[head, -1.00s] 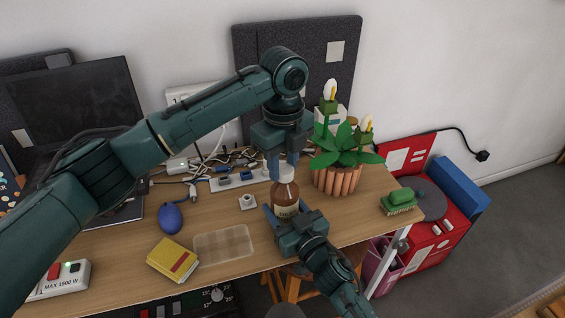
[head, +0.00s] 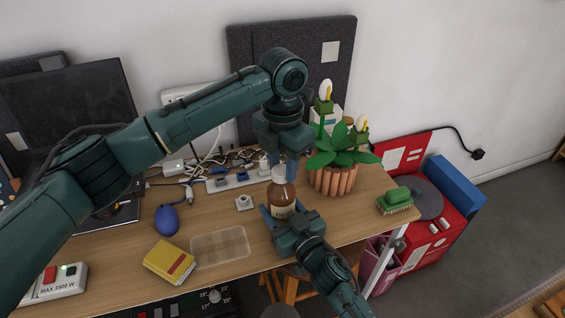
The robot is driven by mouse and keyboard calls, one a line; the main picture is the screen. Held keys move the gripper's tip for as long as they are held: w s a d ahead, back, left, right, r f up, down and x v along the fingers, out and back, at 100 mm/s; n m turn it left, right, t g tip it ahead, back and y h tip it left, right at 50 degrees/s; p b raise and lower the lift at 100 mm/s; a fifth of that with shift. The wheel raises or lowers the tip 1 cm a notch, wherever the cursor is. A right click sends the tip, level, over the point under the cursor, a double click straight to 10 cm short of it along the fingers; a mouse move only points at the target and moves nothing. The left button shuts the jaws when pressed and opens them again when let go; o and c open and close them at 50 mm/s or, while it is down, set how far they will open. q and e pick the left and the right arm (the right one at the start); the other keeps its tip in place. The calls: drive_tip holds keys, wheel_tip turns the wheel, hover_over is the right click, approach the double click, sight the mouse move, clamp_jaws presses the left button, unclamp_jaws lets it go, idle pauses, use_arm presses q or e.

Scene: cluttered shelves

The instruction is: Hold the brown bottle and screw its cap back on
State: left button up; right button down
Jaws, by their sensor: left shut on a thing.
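The brown bottle (head: 281,200) stands upright near the front of the desk, with a pale label partly hidden. A white cap (head: 279,173) sits at the top of its neck. Whether its thread is engaged I cannot tell. My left gripper (head: 287,168) points down from above and is shut on the cap, one blue finger showing at the cap's right. My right gripper (head: 281,214) reaches in from the front and is shut on the bottle's lower body, with a blue finger along its left side. The other finger is partly hidden.
A potted plant (head: 333,180) stands close right of the bottle. A power strip (head: 237,180) and cables lie behind it. A small white socket piece (head: 244,203), a clear tray (head: 220,246), a yellow book (head: 169,262) and a blue mouse-like object (head: 167,220) are to the left. A green brush (head: 395,200) lies right.

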use_arm(q)
drive_tip(key=o, duration=0.9)
drive_tip(key=shift+o, duration=0.2)
drive_tip(key=shift+r, duration=2.3)
drive_tip(key=shift+c, duration=0.3)
